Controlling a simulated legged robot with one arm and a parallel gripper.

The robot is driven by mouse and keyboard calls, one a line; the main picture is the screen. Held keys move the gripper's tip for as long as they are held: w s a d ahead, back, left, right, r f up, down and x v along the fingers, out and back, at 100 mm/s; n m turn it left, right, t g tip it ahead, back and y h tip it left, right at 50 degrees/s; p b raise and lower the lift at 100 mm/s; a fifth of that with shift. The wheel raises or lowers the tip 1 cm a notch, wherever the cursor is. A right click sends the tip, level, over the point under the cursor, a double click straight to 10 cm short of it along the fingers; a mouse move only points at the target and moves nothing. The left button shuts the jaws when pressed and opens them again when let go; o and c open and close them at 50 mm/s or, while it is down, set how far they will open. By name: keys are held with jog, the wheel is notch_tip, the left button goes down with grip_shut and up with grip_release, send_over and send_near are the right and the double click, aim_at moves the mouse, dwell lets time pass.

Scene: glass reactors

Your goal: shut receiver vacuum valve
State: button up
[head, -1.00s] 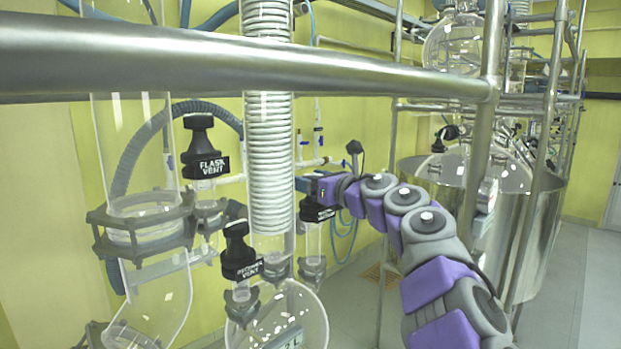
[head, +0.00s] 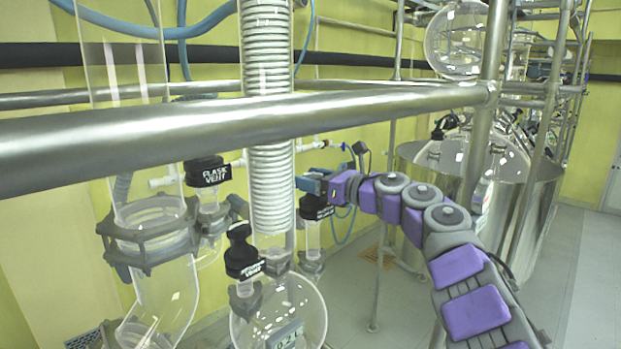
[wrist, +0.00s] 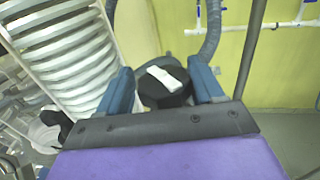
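A black valve knob (head: 316,207) with a white-lettered label, too small to read surely, sits on a glass neck right of the coiled column. In the wrist view the knob (wrist: 163,86) carries a white bar on its top. My gripper (head: 310,182) is at the knob's top in the head view. In the wrist view my gripper (wrist: 163,82) is open, its blue fingers on either side of the knob. Whether either finger touches it I cannot tell.
A steel rail (head: 250,118) crosses in front. The flask vent (head: 207,173) and another black vent valve (head: 241,252) stand left of my gripper. The glass coil column (head: 270,185) is close beside it. A round flask (head: 290,310) is below. A steel vessel (head: 535,205) stands at right.

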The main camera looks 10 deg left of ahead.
jog(key=shift+w+f, duration=0.1)
jog(key=c, duration=0.6)
jog(key=shift+f+b, duration=0.15)
jog(key=shift+b, duration=0.5)
jog(key=shift+m+t+h+b, duration=0.45)
jog(key=shift+t+b, duration=0.25)
jog(key=shift+b, duration=0.45)
jog(key=shift+a+m+t+b, duration=0.1)
jog(key=shift+m+t+b, duration=0.15)
jog(key=shift+t+b, duration=0.1)
jog(key=m+t+h+b, duration=0.1)
jog(key=t+h+b, duration=0.1)
jog(key=shift+m+b, duration=0.3)
jog(key=shift+m, duration=0.1)
jog(key=shift+r+m+t+h, duration=0.15)
jog(key=shift+m+t+h, duration=0.5)
jog(key=shift+t+h, duration=0.1)
jog(key=shift+r+m+t+h, duration=0.15)
jog(key=shift+m+t+h, duration=0.5)
jog(key=shift+t+h, duration=0.05)
jog(key=m+t+h+p, duration=0.1)
jog(key=h+p, duration=0.1)
jog(key=shift+r+m+h, duration=0.1)
jog(key=shift+m+h, duration=0.2)
jog(key=shift+m, duration=0.1)
jog(key=shift+m+t+h+p, duration=0.3)
jog(key=shift+t+h+p, duration=0.1)
jog(key=shift+p, duration=0.1)
